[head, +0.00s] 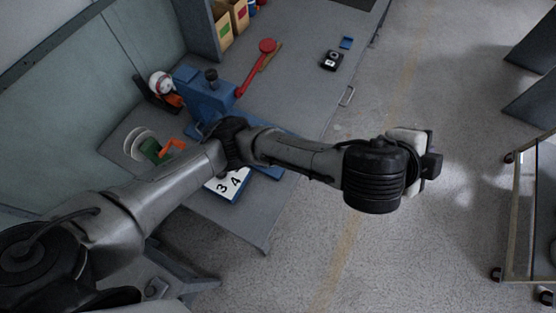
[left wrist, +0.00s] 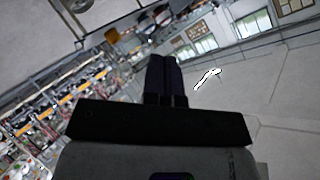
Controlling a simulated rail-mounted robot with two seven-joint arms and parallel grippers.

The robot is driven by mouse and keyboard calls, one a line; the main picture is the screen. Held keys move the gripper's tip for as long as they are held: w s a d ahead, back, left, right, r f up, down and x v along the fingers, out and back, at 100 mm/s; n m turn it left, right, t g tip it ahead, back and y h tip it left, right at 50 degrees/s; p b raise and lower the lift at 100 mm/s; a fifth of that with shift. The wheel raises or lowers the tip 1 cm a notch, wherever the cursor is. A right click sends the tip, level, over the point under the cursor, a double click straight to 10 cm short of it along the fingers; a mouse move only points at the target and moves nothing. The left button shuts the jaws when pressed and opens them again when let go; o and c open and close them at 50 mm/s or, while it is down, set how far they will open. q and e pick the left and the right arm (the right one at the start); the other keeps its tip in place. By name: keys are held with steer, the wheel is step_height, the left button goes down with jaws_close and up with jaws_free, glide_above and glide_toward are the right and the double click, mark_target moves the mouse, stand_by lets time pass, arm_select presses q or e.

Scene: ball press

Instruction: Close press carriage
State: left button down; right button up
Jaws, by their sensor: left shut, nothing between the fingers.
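The blue press (head: 208,98) stands on the grey bench, with its red ball-ended lever (head: 256,65) slanting up and right. My left arm crosses in front of its lower part, so the carriage is hidden or cannot be made out. A blue-edged plate with the numbers 3 and 4 (head: 230,186) shows below the arm. My left gripper (left wrist: 164,60) is shut and empty in the left wrist view. In the head view it is held well right of the press, beyond the bench edge, and its fingertips are not clear. My right gripper is not in view.
White discs (head: 139,144) and green and orange parts lie left of the press. Cardboard bins (head: 231,22) stand at the back. A small black device (head: 332,60) lies on the bench. A wheeled cart (head: 520,215) stands at right; the floor between is clear.

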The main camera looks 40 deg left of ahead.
arm_select(q)
steer(key=w+a+f+m+g+y, duration=0.1)
steer(key=w+a+f+g+y, duration=0.2)
steer(key=f, duration=0.6)
steer(key=w+a+f+m+g+y, duration=0.1)
steer(key=a+f+m+g+y, duration=0.3)
steer(key=f, duration=0.6)
steer(key=s+a+f+n+g+y, duration=0.1)
steer(key=s+a+f+g+y, duration=0.1)
steer(key=a+f, duration=0.3)
steer(key=s+a+f+n+g+y+b, duration=0.1)
steer(key=s+a+f+g+y, duration=0.1)
steer(key=a+f, duration=0.3)
steer(key=s+a+f+n+g+y+b, duration=0.1)
steer(key=a+f+y, duration=0.2)
steer(key=a+f, duration=0.2)
steer(key=shift+s+a+f+g, duration=0.15)
steer(key=shift+s+a+g, duration=0.05)
steer(key=shift+a, duration=0.6)
steer(key=shift+s+a+f+g, duration=0.1)
steer(key=shift+s+a+g, duration=0.1)
steer(key=shift+a, duration=0.55)
steer(key=a, duration=0.3)
steer(key=shift+s+r, duration=0.1)
steer(key=shift+s, duration=0.15)
steer(key=shift+s+a+b, duration=0.1)
steer(key=shift+a+b, duration=0.2)
steer(key=shift+a, duration=0.05)
